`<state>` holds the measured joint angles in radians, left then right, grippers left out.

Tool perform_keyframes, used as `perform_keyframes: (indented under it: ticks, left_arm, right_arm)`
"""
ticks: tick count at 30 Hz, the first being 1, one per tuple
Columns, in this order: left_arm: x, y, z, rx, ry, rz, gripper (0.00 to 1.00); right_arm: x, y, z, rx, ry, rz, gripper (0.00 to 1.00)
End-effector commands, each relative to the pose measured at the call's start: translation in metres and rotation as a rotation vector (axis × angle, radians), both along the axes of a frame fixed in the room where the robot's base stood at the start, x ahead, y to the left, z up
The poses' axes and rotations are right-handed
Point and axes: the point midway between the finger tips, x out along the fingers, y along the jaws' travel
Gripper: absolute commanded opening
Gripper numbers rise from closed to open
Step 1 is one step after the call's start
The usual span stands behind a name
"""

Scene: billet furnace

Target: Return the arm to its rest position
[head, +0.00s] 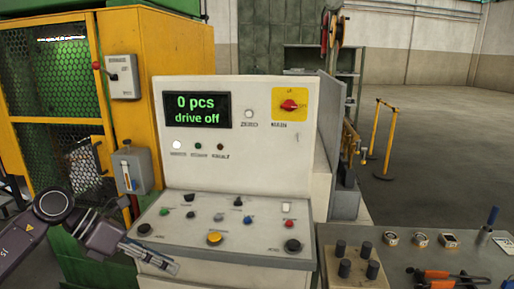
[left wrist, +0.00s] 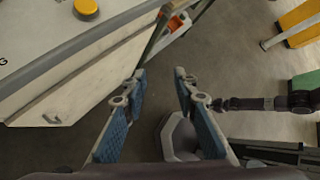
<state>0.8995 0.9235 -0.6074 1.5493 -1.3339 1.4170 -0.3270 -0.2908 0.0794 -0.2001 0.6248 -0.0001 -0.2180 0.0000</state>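My left gripper (head: 150,258) is in the lower left of the head view, in front of the lower front edge of the control desk (head: 225,252). In the left wrist view its two blue-padded fingers (left wrist: 159,75) stand apart with nothing between them; bare floor shows in the gap. The left arm comes in from the left edge of the head view. A dark arm (left wrist: 262,103), which looks like my right one, shows at the right of the left wrist view. Its end is small and partly behind a left finger, so its state is unclear.
The console screen (head: 197,109) reads "0 pcs drive off". A yellow machine with a mesh guard (head: 77,145) stands at the left. A grey bench (head: 410,262) with knobs and orange-handled tools (head: 447,275) is at the lower right. Open floor and a yellow barrier (head: 391,143) lie beyond.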

Motion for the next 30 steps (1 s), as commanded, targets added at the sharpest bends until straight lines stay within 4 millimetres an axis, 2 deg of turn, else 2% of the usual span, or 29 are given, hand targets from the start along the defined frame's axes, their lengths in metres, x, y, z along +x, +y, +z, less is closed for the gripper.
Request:
perform_keyframes:
  ticks: [3,5,8,11,12,14,16,20,21,23,24,26,27,29,30]
  left_arm:
    - [0.015,-0.03,-0.016,-0.209,0.084,0.085,0.27]
    - [0.026,-0.044,-0.025,-0.336,0.138,0.151,0.27]
    - [0.052,-0.059,-0.051,-0.589,0.271,0.329,0.27]
    - [0.081,-0.051,-0.104,-0.863,0.452,0.606,0.27]
    - [0.089,-0.043,-0.132,-0.958,0.526,0.731,0.27]
    - [0.095,-0.027,-0.174,-1.065,0.617,0.901,0.27]
    - [0.092,-0.009,-0.224,-1.154,0.708,1.082,0.27]
    - [0.066,0.02,-0.317,-1.257,0.854,1.39,0.27]
    - [0.054,0.027,-0.344,-1.278,0.893,1.479,0.27]
    - [0.033,0.037,-0.383,-1.301,0.948,1.611,0.27]
    - [0.016,0.043,-0.409,-1.31,0.982,1.697,0.27]
    - [-0.011,0.05,-0.446,-1.318,1.03,1.824,0.27]
    - [-0.031,0.054,-0.469,-1.319,1.059,1.907,0.27]
    - [-0.063,0.058,-0.501,-1.315,1.101,2.032,0.27]
    - [-0.086,0.061,-0.522,-1.308,1.126,2.113,0.27]
  right_arm:
    - [0.0,0.0,0.0,0.0,0.0,0.0,0.0]
    - [-0.002,0.0,0.0,-0.001,0.003,0.0,0.0]
    - [-0.008,-0.001,-0.001,-0.001,0.011,-0.001,0.0]
    - [-0.014,-0.001,-0.001,-0.002,0.019,-0.001,0.0]
    - [-0.015,-0.001,-0.001,-0.002,0.021,-0.001,0.0]
    - [-0.015,-0.001,-0.001,-0.003,0.022,-0.001,0.0]
    - [-0.015,-0.001,-0.001,-0.002,0.021,-0.001,0.0]
    - [-0.015,-0.001,-0.001,-0.002,0.021,-0.001,0.0]
    - [-0.015,-0.001,-0.001,-0.002,0.021,-0.001,0.0]
    - [-0.014,-0.001,-0.001,-0.002,0.021,-0.001,0.0]
    - [-0.014,-0.001,-0.001,-0.002,0.02,-0.001,0.0]
    - [-0.014,-0.001,-0.001,-0.002,0.02,-0.001,0.0]
    - [-0.013,-0.001,-0.001,-0.002,0.019,-0.001,0.0]
    - [-0.012,-0.001,-0.001,-0.002,0.018,-0.001,0.0]
    - [-0.012,-0.001,-0.001,-0.002,0.017,0.0,0.0]
